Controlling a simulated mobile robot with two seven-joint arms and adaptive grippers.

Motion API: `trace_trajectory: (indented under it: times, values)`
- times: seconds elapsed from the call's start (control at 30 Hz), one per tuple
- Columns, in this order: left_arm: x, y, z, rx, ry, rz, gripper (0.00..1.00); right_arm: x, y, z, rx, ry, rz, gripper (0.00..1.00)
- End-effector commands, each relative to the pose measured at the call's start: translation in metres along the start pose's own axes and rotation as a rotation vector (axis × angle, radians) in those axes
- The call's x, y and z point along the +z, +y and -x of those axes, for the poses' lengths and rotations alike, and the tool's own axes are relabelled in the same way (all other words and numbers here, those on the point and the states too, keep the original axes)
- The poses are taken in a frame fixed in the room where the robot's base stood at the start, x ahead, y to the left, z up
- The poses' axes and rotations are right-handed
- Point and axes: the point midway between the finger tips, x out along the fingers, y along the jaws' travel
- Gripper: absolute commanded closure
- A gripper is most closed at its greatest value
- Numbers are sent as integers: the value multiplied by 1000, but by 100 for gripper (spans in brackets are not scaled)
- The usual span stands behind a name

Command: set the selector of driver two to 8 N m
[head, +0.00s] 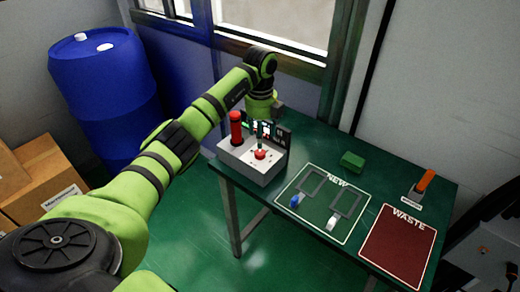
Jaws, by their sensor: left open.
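A grey box (246,165) stands at the left end of the green table. On it are an upright red cylinder (236,127) and a red knob-like part (260,155). A dark panel with small lit marks stands at its back. I cannot read any driver number or N m setting, so the selector of driver two cannot be singled out. My left gripper (264,132) points down just above the box, over the red knob-like part. It is open; whether it touches anything cannot be told. My right gripper is not in view.
The table (325,150) holds a NEW area (312,232) with a blue piece (296,201) and a white piece (332,223), a green block (352,161), an orange-handled item (426,180) and a red WASTE area (398,247). A blue barrel (105,85) and cardboard boxes (45,170) stand left.

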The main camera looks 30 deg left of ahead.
Motion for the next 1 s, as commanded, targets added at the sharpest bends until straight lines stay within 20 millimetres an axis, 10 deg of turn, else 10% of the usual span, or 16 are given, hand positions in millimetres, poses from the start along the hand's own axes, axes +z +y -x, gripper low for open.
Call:
trace_trajectory:
  times: [0.5, 0.83, 1.0]
  values:
    - [1, 6, -62, 20, 0, 9, 42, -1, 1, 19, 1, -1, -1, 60]
    - [1, 6, -69, 19, -2, 8, 42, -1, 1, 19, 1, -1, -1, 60]
    - [1, 5, -69, 19, -2, 8, 97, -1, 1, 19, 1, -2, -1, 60]
